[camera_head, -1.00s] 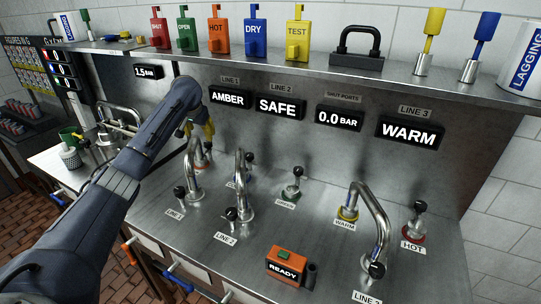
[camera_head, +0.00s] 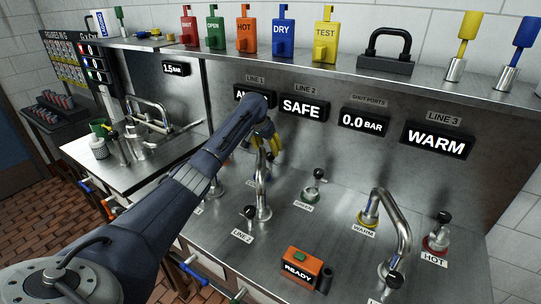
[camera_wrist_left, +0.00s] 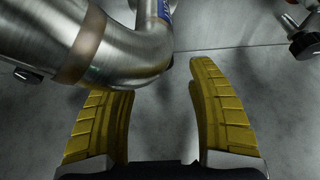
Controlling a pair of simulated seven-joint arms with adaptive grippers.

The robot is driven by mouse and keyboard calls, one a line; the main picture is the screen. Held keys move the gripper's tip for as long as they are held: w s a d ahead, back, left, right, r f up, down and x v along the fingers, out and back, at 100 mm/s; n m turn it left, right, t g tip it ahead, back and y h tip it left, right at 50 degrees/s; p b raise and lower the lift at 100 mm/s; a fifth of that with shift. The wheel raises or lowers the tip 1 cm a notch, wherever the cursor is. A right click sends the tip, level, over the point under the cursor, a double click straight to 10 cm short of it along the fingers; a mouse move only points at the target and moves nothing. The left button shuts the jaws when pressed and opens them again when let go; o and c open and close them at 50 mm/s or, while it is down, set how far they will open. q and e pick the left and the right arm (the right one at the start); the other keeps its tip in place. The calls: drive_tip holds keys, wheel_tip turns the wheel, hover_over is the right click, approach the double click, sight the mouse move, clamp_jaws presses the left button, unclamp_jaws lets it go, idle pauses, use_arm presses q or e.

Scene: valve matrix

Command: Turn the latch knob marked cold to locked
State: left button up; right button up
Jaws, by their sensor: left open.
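My left gripper (camera_head: 266,143) reaches down behind the far end of the LINE 2 bent pipe (camera_head: 263,190), its yellow fingers apart. In the left wrist view the open fingers (camera_wrist_left: 165,125) have bare grey bench between them, and a thick steel pipe bend (camera_wrist_left: 120,40) with a blue marking fills the upper left, close to the left finger. I cannot read the word cold on any label; the knob marked cold is not identifiable, possibly hidden by my arm or the pipe. My right gripper is not in view.
The LINE 3 pipe (camera_head: 395,225), a red-collared knob marked HOT (camera_head: 437,235) and a green-collared knob (camera_head: 313,187) stand to the right. An orange READY box (camera_head: 300,268) sits in front. The shelf (camera_head: 400,80) overhangs behind. A black-tipped lever (camera_wrist_left: 305,45) shows in the left wrist view.

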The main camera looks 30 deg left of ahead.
sight(270, 154)
use_arm(q)
drive_tip(key=shift+x, duration=2.4)
drive_tip(key=shift+o, duration=0.2)
drive_tip(key=shift+r, duration=0.1)
clamp_jaws()
